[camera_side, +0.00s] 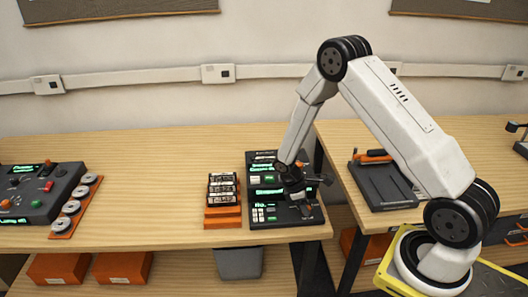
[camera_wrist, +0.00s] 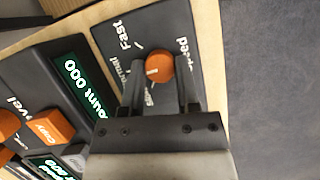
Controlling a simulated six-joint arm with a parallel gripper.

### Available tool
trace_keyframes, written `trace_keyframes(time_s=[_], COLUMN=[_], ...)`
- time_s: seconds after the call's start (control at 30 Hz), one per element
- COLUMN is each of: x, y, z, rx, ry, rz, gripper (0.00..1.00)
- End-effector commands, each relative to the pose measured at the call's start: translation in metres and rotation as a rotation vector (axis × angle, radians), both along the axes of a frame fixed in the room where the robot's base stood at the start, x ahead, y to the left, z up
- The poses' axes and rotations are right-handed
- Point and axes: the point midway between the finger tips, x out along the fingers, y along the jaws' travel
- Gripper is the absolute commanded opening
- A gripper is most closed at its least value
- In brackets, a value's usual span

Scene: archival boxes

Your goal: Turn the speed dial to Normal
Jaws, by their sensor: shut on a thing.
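The speed dial (camera_wrist: 160,65) is a round orange knob on a dark panel (camera_wrist: 158,22) in the wrist view. White lettering around it reads "Fast" at upper left, "Normal" at left, partly covered, and "Speed" at right. A pale mark on the knob lies on its left side, toward "Normal"; its exact alignment is hard to tell. My gripper (camera_wrist: 161,77) has a finger on either side of the knob and is shut on it. In the side view my gripper (camera_side: 300,194) is down at the dark console (camera_side: 285,217), where the dial cannot be made out.
Beside the dial are a green-lit count display (camera_wrist: 84,88) and an orange button (camera_wrist: 47,126). An orange rack (camera_side: 222,217) of dark items stands left of the console. Another console (camera_side: 40,205) is far left. The bench between is clear.

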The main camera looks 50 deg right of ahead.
Motion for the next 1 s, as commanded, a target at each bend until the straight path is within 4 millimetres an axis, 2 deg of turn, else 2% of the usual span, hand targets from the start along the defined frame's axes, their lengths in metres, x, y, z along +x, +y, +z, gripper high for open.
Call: trace_keyframes(time_s=[0.27, 0.3, 0.37, 0.4, 0.77, 1.0], x=[0.000, 0.000, 0.000, 0.000, 0.000, 0.006], y=[0.000, 0.000, 0.000, 0.000, 0.000, 0.003], z=[0.001, 0.001, 0.001, 0.001, 0.001, 0.015], rx=[-0.001, -0.001, -0.001, -0.001, 0.000, -0.001], ry=[0.001, 0.001, 0.001, 0.001, 0.000, -0.002], rz=[0.000, 0.000, 0.000, 0.000, 0.001, 0.001], gripper=[0.00, 0.50, 0.69, 0.75, 0.75, 0.75])
